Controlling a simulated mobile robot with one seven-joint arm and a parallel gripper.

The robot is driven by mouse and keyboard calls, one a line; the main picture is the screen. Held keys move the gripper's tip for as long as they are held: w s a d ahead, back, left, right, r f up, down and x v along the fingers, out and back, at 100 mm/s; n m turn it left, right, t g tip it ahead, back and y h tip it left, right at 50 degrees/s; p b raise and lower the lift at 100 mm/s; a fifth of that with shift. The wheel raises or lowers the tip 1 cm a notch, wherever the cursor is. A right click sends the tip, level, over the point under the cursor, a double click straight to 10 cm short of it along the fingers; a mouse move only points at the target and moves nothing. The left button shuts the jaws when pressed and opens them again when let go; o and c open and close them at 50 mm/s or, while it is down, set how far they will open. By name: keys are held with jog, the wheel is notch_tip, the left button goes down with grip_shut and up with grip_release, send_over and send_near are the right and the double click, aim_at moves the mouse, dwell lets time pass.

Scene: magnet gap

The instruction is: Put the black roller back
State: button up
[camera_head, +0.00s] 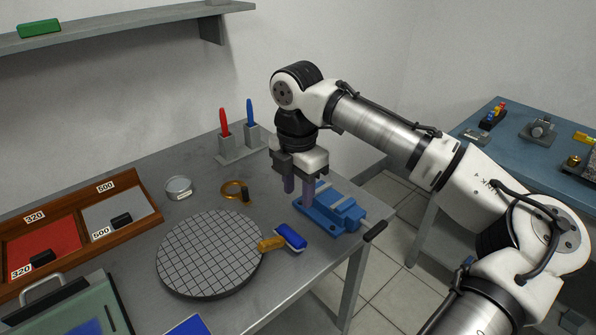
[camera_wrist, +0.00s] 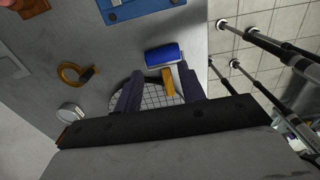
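No roller that is plainly black shows. A roller with a blue cylinder (camera_head: 290,236) and a yellow-orange handle (camera_head: 270,244) lies on the grey table beside the round gridded plate; its blue cylinder also shows in the wrist view (camera_wrist: 162,54). A black cylindrical piece (camera_head: 375,231) sticks out by the blue vise (camera_head: 325,214), and I cannot tell whether it belongs to the vise. My gripper (camera_head: 299,188) points down in front of the vise in the head view, fingers apart and empty. The wrist view shows open space between its fingers (camera_wrist: 160,90).
The gridded plate (camera_head: 208,252) takes up the table's middle. Around it are a brass ring (camera_head: 231,186), a round tin (camera_head: 178,188), a holder with red and blue tools (camera_head: 240,148) and a wooden tray (camera_head: 158,211) with black pieces. A blue table (camera_head: 500,150) stands right.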

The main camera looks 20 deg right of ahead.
notch_tip(320, 180, up, 6)
jog(key=shift+f, duration=0.2)
dwell(0.4)
